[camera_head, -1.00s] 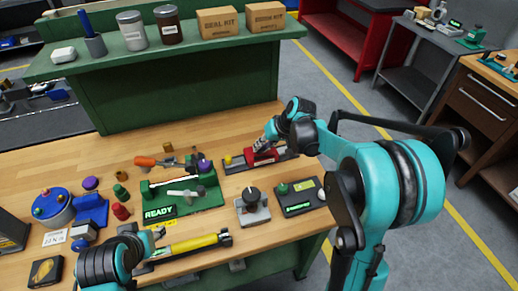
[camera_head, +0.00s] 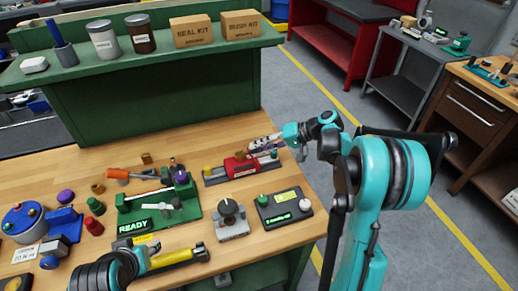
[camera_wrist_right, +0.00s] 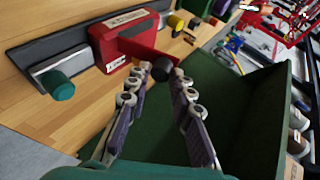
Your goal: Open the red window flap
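The red housing (camera_head: 238,165) sits on a dark rail on the workbench; it also shows in the right wrist view (camera_wrist_right: 108,44). A thin red flap (camera_wrist_right: 150,51) juts out from its side, with a black knob (camera_wrist_right: 163,68) at its outer end. My right gripper (camera_head: 262,143) is just behind and right of the housing. In the wrist view its fingers (camera_wrist_right: 163,75) are apart, with the knob between their tips; firm contact is not clear. My left gripper (camera_head: 152,250) is low in the head view beside a yellow cylinder (camera_head: 173,257); its fingertips are too small to judge.
A green READY fixture (camera_head: 160,207) is left of the housing. A green shelf (camera_head: 150,100) rises behind.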

